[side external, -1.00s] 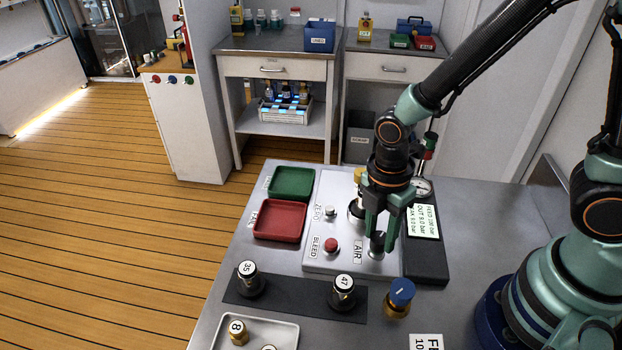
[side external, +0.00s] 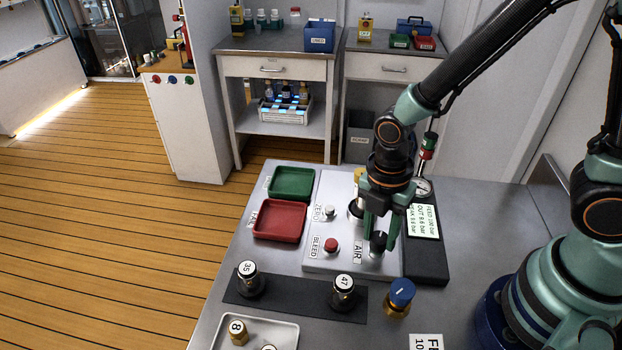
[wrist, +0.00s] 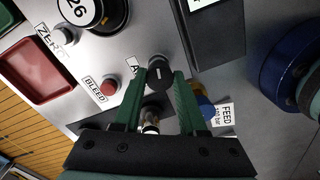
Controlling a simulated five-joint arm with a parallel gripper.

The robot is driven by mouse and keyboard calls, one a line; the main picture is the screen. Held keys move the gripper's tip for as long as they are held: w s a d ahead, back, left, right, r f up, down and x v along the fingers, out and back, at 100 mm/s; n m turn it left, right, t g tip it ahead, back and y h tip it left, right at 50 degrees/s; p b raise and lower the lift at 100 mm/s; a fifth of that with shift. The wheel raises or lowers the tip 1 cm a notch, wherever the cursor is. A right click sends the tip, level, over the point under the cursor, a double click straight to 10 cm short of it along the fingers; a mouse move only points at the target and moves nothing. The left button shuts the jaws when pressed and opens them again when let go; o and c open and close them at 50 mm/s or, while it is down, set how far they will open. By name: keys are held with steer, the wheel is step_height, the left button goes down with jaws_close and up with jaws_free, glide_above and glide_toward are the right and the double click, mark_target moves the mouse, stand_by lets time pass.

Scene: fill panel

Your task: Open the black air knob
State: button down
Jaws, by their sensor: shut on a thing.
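The black air knob (side external: 378,242) stands on the grey fill panel (side external: 325,262), beside the AIR label. My gripper (side external: 381,246) points down over the knob in the side view, its green fingers on either side of it. In the wrist view the knob (wrist: 159,74) shows between the tips of the gripper (wrist: 160,80), with a pale line mark on its top. The fingers are shut on the knob, and partly hide it in the side view.
A red BLEED button (side external: 331,246) and a ZERO button (side external: 330,211) sit left of the knob. A blue-topped brass valve (side external: 400,296) and cylinders marked 35 (side external: 247,279) and 47 (side external: 343,292) stand in front. Red (side external: 279,220) and green (side external: 291,183) trays lie left.

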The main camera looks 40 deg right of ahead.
mark_target(376, 236)
steer(key=shift+c, duration=2.4)
jaws_free()
step_height(376, 236, up, 12)
steer(key=shift+w+a, duration=0.15)
steer(key=shift+w, duration=0.15)
steer(key=shift+r, duration=0.1)
steer(key=d+r+m+t, duration=0.3)
steer(key=d+r+m, duration=0.1)
steer(key=m, duration=0.6)
steer(key=w+d+r+m+t, duration=0.1)
steer(key=d+r+m+t, duration=0.2)
steer(key=d+m, duration=0.3)
steer(key=m, duration=0.5)
steer(key=shift+w+d+r+m, duration=0.15)
steer(key=shift+d+r+m, duration=0.15)
steer(key=shift+r, duration=0.05)
